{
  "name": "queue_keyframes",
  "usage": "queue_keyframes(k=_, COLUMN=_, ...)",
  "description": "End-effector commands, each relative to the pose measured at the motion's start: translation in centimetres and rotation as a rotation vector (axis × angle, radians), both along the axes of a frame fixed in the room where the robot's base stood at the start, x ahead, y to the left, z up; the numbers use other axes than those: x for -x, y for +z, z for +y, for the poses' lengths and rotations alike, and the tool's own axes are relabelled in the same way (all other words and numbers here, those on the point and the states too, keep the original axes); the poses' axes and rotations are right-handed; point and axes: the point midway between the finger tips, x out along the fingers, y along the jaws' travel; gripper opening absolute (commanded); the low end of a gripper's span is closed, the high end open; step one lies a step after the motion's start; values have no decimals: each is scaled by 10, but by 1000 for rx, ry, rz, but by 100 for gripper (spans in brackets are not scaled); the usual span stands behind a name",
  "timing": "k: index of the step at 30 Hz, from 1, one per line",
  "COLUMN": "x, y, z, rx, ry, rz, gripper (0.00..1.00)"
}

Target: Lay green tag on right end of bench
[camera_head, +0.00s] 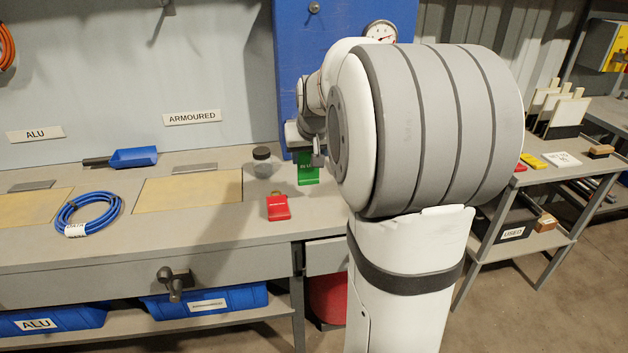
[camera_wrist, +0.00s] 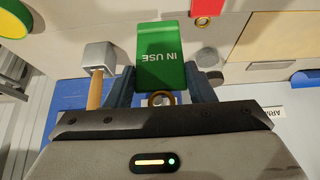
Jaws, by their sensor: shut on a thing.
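The green tag (camera_head: 309,172) is upright over the bench (camera_head: 235,160), behind and to the right of the red tag. My gripper (camera_head: 306,150) is shut on it from above. In the wrist view the green tag (camera_wrist: 161,58), lettered "IN USE", sits between the fingers of my gripper (camera_wrist: 160,92). I cannot tell whether its lower edge touches the bench. My arm hides much of the bench's right end in the head view.
A coiled blue cable (camera_head: 88,213) lies farther left. In the wrist view a grey-headed tool with wooden handle (camera_wrist: 96,88) is beside the gripper.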

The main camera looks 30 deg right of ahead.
Motion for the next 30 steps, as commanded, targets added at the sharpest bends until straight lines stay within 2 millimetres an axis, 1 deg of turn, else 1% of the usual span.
queue_keyframes(k=1, x=0, y=-12, z=1, rx=-1, ry=2, rz=3, gripper=17)
queue_keyframes(k=3, x=0, y=-21, z=2, rx=0, ry=4, rz=1, gripper=17)
queue_keyframes(k=8, x=-1, y=-32, z=4, rx=0, ry=8, rz=0, gripper=17)
queue_keyframes(k=15, x=-1, y=-63, z=5, rx=0, ry=10, rz=1, gripper=17)
queue_keyframes(k=17, x=-1, y=-66, z=5, rx=0, ry=10, rz=0, gripper=17)
queue_keyframes(k=23, x=-2, y=-65, z=5, rx=0, ry=12, rz=-1, gripper=17)
queue_keyframes(k=26, x=-2, y=-68, z=5, rx=0, ry=12, rz=-1, gripper=17)
queue_keyframes(k=27, x=-2, y=-68, z=6, rx=0, ry=12, rz=-1, gripper=50)
queue_keyframes(k=30, x=-2, y=-67, z=6, rx=0, ry=12, rz=-1, gripper=58)
